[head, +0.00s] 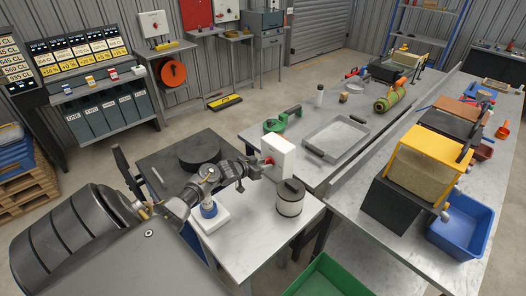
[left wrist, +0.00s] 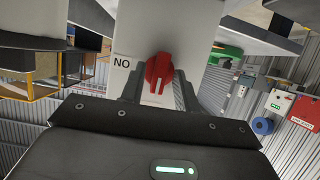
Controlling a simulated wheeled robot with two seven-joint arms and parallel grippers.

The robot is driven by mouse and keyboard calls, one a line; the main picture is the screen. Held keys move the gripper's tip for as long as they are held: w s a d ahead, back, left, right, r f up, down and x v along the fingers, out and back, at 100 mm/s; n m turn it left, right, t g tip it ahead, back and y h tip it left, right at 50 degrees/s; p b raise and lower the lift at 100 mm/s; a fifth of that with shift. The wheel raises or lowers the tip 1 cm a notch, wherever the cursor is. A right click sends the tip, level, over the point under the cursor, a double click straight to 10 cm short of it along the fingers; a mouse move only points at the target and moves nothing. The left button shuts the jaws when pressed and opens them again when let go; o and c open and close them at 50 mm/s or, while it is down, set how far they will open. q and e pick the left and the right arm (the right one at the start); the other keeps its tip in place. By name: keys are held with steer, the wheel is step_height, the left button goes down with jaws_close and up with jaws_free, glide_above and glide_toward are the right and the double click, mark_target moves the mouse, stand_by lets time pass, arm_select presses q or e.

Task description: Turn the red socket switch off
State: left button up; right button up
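The red socket switch (head: 269,161) is a rotary knob on the face of a white box (head: 283,158) standing on the near grey table. In the left wrist view the red knob (left wrist: 158,72) shows close up, with a pale mark on it. A label reading "NO" in the picture, which may be "ON" upside down, is beside it on the white box (left wrist: 128,40). My left gripper (head: 260,166) is at the box's face. Its dark fingers (left wrist: 158,92) are apart on either side of the knob; I cannot tell whether they touch it. My right gripper is not in view.
A white base with a blue-topped item (head: 209,211) stands left of the box, below my left arm. A grey tray (head: 336,139) and a green tape dispenser (head: 274,126) are behind. A green bin (head: 328,277) is at the front.

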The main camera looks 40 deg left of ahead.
arm_select(q)
steer(key=shift+o, duration=0.3)
steer(key=shift+s, duration=0.1)
steer(key=b+v, duration=0.2)
steer(key=v, duration=0.8)
steer(key=shift+s, duration=0.3)
steer(key=shift+a+r, duration=0.1)
